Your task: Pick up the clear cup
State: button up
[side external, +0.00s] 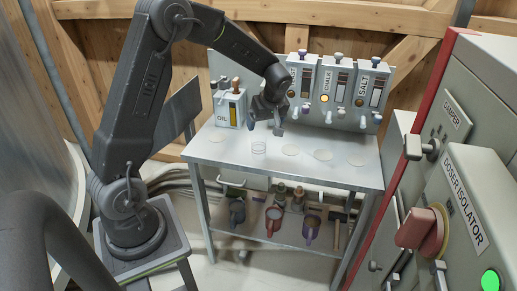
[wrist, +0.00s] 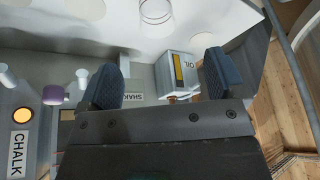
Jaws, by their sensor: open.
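The clear cup (side external: 259,148) stands on the metal table (side external: 230,158), on the left half of its top. In the wrist view the clear cup (wrist: 156,12) shows at the top edge, partly cut off by the frame. My gripper (side external: 267,122) hangs above the table, behind and slightly to the right of the cup in the side view. In the wrist view the two dark fingers of my gripper (wrist: 160,80) are spread wide apart with nothing between them in their grasp. The cup is apart from the fingers.
An oil dispenser (side external: 229,108) stands at the table's back left. Dispensers labelled chalk (side external: 325,90) and salt (side external: 369,92) line the back. Pale round discs (side external: 323,155) lie along the tabletop. Several jugs (side external: 273,220) sit on the lower shelf. A grey cabinet (side external: 470,150) stands at right.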

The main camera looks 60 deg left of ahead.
aim_at(259, 140)
jog(key=x, duration=0.9)
jog(key=shift+a, duration=0.1)
jog(key=x, duration=0.5)
jog(key=shift+w+a, duration=0.25)
jog(key=shift+w, duration=0.1)
jog(key=c, duration=1)
jog(key=shift+r, duration=0.1)
